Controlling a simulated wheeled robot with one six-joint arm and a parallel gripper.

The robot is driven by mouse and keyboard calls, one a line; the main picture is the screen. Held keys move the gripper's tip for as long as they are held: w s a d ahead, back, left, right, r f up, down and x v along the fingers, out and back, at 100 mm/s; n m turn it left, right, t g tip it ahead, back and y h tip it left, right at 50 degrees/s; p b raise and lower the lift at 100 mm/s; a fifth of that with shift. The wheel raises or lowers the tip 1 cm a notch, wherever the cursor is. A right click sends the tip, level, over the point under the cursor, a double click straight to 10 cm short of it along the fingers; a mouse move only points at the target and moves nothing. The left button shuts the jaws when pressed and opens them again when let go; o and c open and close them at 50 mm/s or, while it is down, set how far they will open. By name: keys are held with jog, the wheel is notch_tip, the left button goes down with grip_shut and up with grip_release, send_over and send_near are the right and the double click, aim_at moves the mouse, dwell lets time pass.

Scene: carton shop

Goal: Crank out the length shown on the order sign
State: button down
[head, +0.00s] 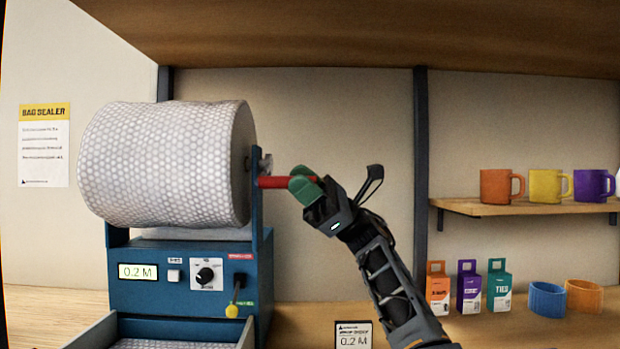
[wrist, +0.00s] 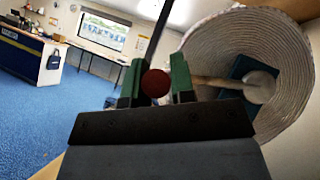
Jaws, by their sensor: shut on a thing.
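A blue dispenser (head: 190,250) carries a large roll of bubble wrap (head: 165,165), also in the wrist view (wrist: 225,50). Its lit display (head: 138,271) reads 0.2 M. The order sign (head: 353,338), low in the head view, also reads 0.2 M. The red crank handle (head: 272,182) sticks out to the right of the roll. My gripper (head: 303,184) is shut on the handle's outer end. In the wrist view the round red handle end (wrist: 156,83) sits between the green fingers, which hide part of the handle in the head view.
The dispenser front has a knob (head: 206,275) and a yellow-ended lever (head: 233,309). Bubble wrap (head: 170,344) lies in the tray below. Mugs (head: 545,186) stand on a right shelf (head: 520,207). Small boxes (head: 468,290) and bands (head: 565,299) stand on the counter beneath.

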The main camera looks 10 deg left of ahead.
jog(key=shift+w+f, duration=0.1)
jog(key=shift+f, duration=0.2)
dwell(0.4)
